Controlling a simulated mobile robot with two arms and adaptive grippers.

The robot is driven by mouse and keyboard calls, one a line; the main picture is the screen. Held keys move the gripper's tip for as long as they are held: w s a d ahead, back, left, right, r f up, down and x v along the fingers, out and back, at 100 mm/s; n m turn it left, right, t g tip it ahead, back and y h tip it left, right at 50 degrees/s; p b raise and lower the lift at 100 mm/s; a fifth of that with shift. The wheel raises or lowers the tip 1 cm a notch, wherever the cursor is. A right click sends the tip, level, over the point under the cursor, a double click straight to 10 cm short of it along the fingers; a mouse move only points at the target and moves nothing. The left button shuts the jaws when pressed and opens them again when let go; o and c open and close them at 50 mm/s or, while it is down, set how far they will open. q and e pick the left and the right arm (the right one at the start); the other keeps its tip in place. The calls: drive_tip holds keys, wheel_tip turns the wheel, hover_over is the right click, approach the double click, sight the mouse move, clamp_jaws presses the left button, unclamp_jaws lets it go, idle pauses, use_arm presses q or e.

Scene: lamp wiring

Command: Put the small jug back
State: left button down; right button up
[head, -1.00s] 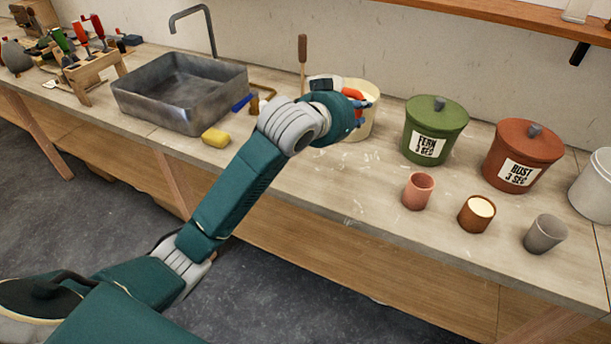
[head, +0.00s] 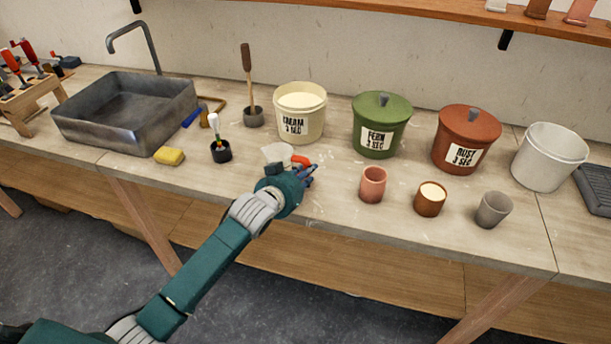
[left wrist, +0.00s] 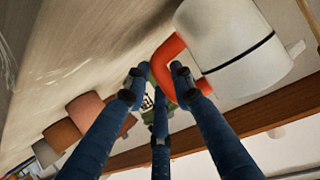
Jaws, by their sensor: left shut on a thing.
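The small jug (head: 278,153) is white with an orange handle, and my left arm partly hides it in the head view. My left gripper (head: 308,174) is shut on the orange handle, over the bench in front of the cream bucket. In the left wrist view the jug's white body (left wrist: 232,45) has a dark line around it, and its handle lies between my blue fingers (left wrist: 160,75). I cannot tell whether the jug touches the bench. My right gripper is not in view.
Cream (head: 300,118), green (head: 380,128) and rust (head: 465,142) buckets stand behind. Pink (head: 373,186), brown (head: 430,201) and grey (head: 493,211) cups stand to the right. A brush pot (head: 220,151), yellow sponge (head: 169,156) and sink (head: 125,115) lie left.

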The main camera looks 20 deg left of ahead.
use_arm(q)
drive_tip(key=shift+f, duration=0.55)
drive_tip(key=c, duration=1.5)
unclamp_jaws()
drive_tip(key=shift+f, duration=0.2)
drive_tip(key=shift+o, duration=0.2)
drive_tip(key=shift+r, duration=0.15)
drive_tip(key=b+v, duration=0.1)
drive_tip(key=v, duration=1.1)
